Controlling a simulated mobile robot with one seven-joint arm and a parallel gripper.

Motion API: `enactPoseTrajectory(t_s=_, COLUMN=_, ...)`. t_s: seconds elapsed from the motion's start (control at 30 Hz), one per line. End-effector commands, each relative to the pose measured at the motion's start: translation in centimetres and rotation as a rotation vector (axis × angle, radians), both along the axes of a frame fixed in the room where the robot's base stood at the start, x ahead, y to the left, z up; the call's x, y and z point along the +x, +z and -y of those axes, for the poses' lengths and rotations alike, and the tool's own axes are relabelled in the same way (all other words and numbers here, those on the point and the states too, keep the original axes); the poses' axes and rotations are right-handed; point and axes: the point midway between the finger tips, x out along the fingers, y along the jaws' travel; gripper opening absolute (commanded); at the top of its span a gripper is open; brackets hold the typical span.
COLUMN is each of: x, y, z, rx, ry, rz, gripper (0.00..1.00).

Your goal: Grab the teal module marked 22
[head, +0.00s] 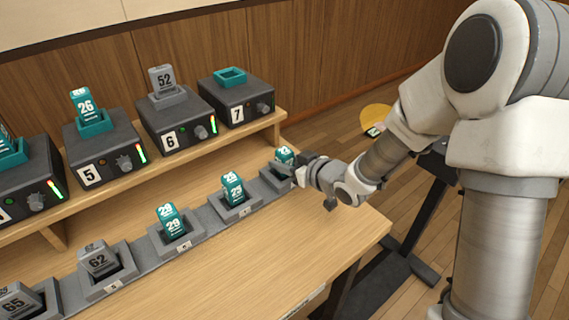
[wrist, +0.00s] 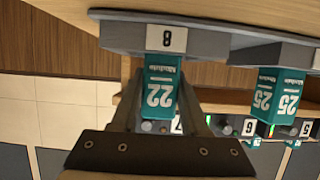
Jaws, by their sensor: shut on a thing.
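The teal module marked 22 (wrist: 160,88) stands in the grey holder labelled 8 (wrist: 165,38), shown upside down in the wrist view. In the head view its top (head: 284,154) shows at the right end of the front row, partly hidden by my gripper (head: 292,168). My gripper is shut on this module, with a finger on each side of it in the wrist view. The module's lower end still appears to be in the holder; whether it is lifted at all I cannot tell.
Beside it in the front row are a teal module 25 (head: 232,189), a teal module 29 (head: 169,222) and grey modules 62 (head: 99,261) and 65 (head: 17,301). Behind, numbered dark units stand on a raised shelf; unit 7 (head: 237,98) has an empty teal socket (head: 230,77).

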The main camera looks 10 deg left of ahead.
Motion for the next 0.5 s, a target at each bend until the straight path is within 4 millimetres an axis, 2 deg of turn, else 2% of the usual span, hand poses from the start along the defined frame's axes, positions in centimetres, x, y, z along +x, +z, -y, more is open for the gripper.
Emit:
enactPoseTrajectory(t_s=0.03, x=-0.01, y=0.0, z=0.01, rx=0.0, ry=0.0, rz=0.0, gripper=0.04)
enactPoseTrajectory(t_s=0.07, x=-0.01, y=0.0, z=0.01, rx=0.0, ry=0.0, rz=0.0, gripper=0.0)
enactPoseTrajectory(t_s=0.37, x=0.01, y=0.11, z=0.01, rx=0.001, ry=0.0, rz=0.001, gripper=0.0)
enactPoseTrajectory(t_s=0.5, x=0.02, y=0.86, z=0.01, rx=0.001, ry=0.0, rz=0.002, gripper=0.0)
